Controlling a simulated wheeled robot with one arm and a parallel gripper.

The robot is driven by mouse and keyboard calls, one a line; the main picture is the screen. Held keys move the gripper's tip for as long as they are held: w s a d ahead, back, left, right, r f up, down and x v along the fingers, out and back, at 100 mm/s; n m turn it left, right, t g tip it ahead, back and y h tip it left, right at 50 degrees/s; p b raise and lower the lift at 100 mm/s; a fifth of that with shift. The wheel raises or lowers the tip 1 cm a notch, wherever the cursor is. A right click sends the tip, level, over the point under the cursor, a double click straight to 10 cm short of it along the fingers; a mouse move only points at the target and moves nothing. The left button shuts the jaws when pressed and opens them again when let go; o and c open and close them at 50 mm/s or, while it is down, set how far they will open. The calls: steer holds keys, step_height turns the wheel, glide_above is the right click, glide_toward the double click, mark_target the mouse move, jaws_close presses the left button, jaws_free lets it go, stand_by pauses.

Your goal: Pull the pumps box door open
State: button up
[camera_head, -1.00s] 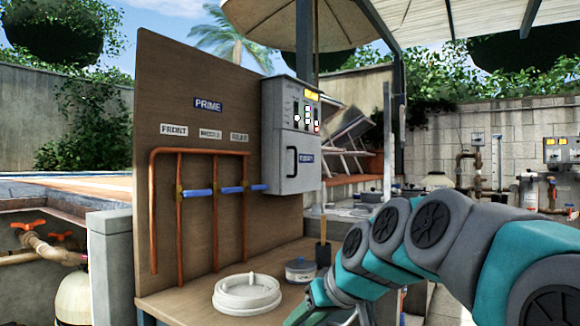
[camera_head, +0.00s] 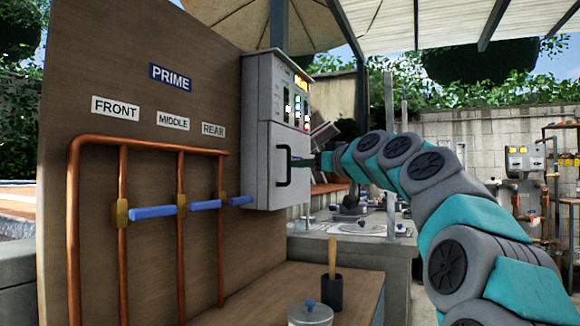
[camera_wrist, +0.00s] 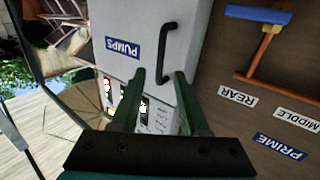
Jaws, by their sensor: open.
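The pumps box (camera_head: 262,155) is a grey metal cabinet on the wooden board, with lit switches on its upper part. Its door is shut, with a black bar handle (camera_head: 284,167). In the wrist view the "PUMPS" label (camera_wrist: 122,48) and the handle (camera_wrist: 164,55) show on the door face. My gripper (camera_head: 302,161) is at the door, close to the handle, partly hidden in the head view. In the wrist view my green gripper fingers (camera_wrist: 160,75) are apart, with the handle's end near the gap between their tips. I cannot tell whether they touch it.
The wooden board (camera_head: 100,80) has copper pipes and blue valve handles (camera_head: 206,205) left of the box. A jar (camera_head: 310,313) and a wooden-handled tool (camera_head: 332,275) stand on the bench below. A counter (camera_head: 350,250) lies behind my arm.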

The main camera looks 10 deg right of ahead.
steer(key=p+x, duration=0.1)
steer(key=x, duration=0.6)
steer(key=shift+s, duration=0.1)
steer(key=shift+c, duration=0.2)
jaws_close()
stand_by(1.1)
